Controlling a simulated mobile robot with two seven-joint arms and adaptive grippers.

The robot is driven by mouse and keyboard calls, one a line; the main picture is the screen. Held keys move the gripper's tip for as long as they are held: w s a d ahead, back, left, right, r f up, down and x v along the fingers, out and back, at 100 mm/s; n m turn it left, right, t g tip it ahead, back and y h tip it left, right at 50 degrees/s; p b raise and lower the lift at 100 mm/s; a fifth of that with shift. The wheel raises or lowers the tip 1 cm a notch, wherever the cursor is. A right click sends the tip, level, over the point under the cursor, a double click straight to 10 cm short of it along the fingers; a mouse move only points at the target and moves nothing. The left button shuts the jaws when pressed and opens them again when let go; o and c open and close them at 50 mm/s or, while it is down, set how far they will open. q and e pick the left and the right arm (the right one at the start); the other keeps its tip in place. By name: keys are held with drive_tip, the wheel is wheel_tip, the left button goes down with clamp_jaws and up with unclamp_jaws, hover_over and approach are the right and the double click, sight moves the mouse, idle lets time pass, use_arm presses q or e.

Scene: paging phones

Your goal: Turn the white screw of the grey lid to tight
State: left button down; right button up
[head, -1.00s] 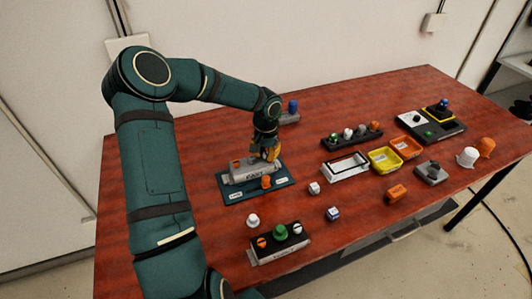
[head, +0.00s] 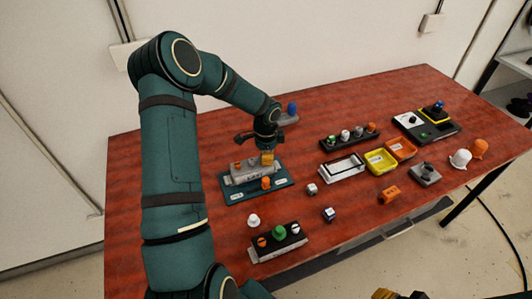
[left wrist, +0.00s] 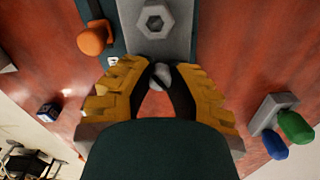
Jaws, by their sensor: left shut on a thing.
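The grey lid (head: 243,178) lies on a dark teal base plate (head: 228,194), near the middle left of the table. An orange knob (head: 266,184) stands on the plate in front of the lid. My left gripper (head: 267,160) points down at the right end of the lid. In the left wrist view, its yellow fingers (left wrist: 160,78) are shut on the white screw (left wrist: 160,74), which shows between the tips. The head view hides this screw behind the gripper. A hexagonal part (left wrist: 155,20) shows on the lid. Part of my right gripper (head: 385,294) shows at the bottom edge; its jaws are unclear.
A block with orange, green and white knobs (head: 279,245) stands near the front edge. A white knob (head: 253,220) and small cubes (head: 329,214) lie nearby. Yellow (head: 381,161) and orange (head: 400,149) trays stand to the right. The table is bare left of the plate.

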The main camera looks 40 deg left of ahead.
use_arm(q)
drive_tip(key=m+p, duration=0.1)
drive_tip(key=m, duration=0.2)
drive_tip(key=shift+r, duration=0.1)
drive_tip(key=shift+m+p, duration=0.75)
drive_tip(key=shift+m, duration=0.75)
drive_tip(key=c, duration=0.8)
unclamp_jaws()
drive_tip(key=shift+c, duration=0.2)
wheel_tip(320, 180, up, 12)
